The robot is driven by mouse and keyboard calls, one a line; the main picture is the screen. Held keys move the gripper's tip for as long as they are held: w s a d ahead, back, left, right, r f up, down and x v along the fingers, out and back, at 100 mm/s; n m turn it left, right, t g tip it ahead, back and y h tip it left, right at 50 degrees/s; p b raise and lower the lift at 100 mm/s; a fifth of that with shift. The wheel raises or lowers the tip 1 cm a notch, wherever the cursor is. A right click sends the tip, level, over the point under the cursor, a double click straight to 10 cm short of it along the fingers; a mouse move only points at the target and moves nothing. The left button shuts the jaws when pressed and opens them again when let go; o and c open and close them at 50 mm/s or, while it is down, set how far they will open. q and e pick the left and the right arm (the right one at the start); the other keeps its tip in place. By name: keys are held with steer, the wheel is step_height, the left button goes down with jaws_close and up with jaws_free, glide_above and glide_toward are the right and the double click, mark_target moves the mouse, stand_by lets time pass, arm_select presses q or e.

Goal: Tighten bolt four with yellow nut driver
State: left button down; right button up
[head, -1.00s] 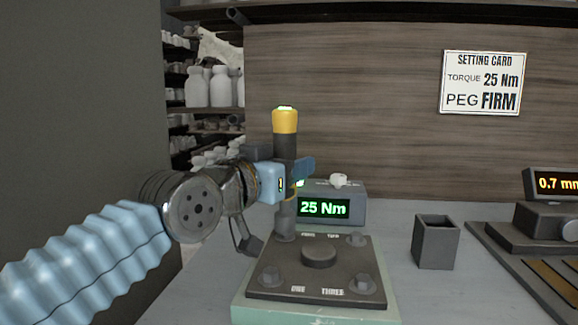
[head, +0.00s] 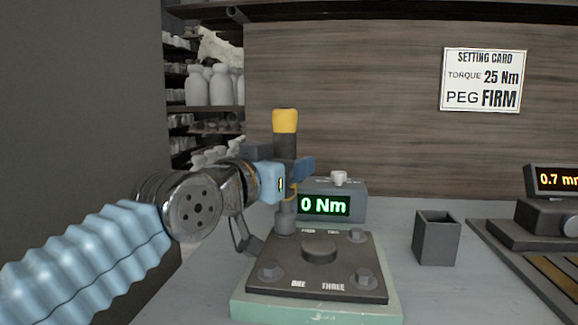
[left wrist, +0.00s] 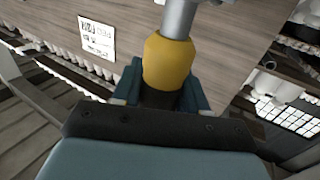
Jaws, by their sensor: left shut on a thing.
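The yellow nut driver (head: 285,122) stands upright in the head view, with a yellow cap over a black grip. My left gripper (head: 290,170) is shut around its grip. In the left wrist view the driver's yellow part (left wrist: 168,62) sits between the fingers of my left gripper (left wrist: 165,92). Its lower end meets the back left bolt position (head: 286,222) of the dark plate (head: 300,285), hiding that bolt's head. The small label beside it is hard to read. Other bolts show at front left (head: 269,271), front right (head: 363,277) and back right (head: 356,236).
A torque display (head: 324,205) behind the plate reads 0 Nm. Grey table lies clear between plate and cup.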

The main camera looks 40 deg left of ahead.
mark_target(277, 132)
arm_select(q)
steer(key=shift+f+b, duration=0.2)
steer(key=shift+b, duration=0.5)
stand_by(1.4)
steer(key=shift+f+b, duration=0.25)
steer(key=shift+b, duration=0.05)
stand_by(2.4)
steer(key=shift+r+p, duration=2.1)
steer(key=shift+r, duration=1.15)
